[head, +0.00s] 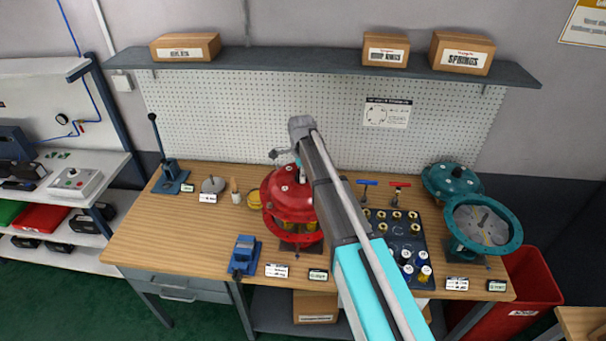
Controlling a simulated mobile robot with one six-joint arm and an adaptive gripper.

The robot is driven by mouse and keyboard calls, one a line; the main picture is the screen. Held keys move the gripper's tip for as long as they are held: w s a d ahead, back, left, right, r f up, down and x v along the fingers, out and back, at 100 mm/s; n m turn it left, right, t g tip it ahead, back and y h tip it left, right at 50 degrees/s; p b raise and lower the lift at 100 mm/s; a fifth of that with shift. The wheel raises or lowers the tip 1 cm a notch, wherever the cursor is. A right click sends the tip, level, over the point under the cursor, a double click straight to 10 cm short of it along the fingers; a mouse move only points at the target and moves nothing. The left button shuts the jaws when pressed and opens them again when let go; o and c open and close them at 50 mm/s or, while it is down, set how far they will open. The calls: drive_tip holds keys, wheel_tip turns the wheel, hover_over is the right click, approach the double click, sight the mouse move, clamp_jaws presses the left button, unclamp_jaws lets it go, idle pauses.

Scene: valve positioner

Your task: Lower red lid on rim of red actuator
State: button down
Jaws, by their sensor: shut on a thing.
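The red lid (288,194) is a domed disc with bolts around its flange, at the middle of the bench. My gripper (299,176) is shut on the lid's top; my arm comes from the lower right and hides most of the fingers and the lid's right side. The red actuator (275,233) stands directly below the lid, and the front of its red rim shows under it. Yellow parts show beneath that rim. The lid looks roughly level and above the rim; I cannot tell whether they touch.
Right of my arm is a dark tray (413,242) of small parts. A teal lid (452,180) and an open teal actuator (484,252) stand at the right end. A blue vise (244,254) is front left, a lever press (168,178) back left. A shelf (330,62) overhangs the back.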

drive_tip(key=shift+f+b, duration=3.15)
drive_tip(key=shift+f, duration=0.1)
drive_tip(key=shift+f+b, duration=1.65)
drive_tip(key=shift+c, duration=0.6)
unclamp_jaws()
drive_tip(key=shift+r, duration=0.15)
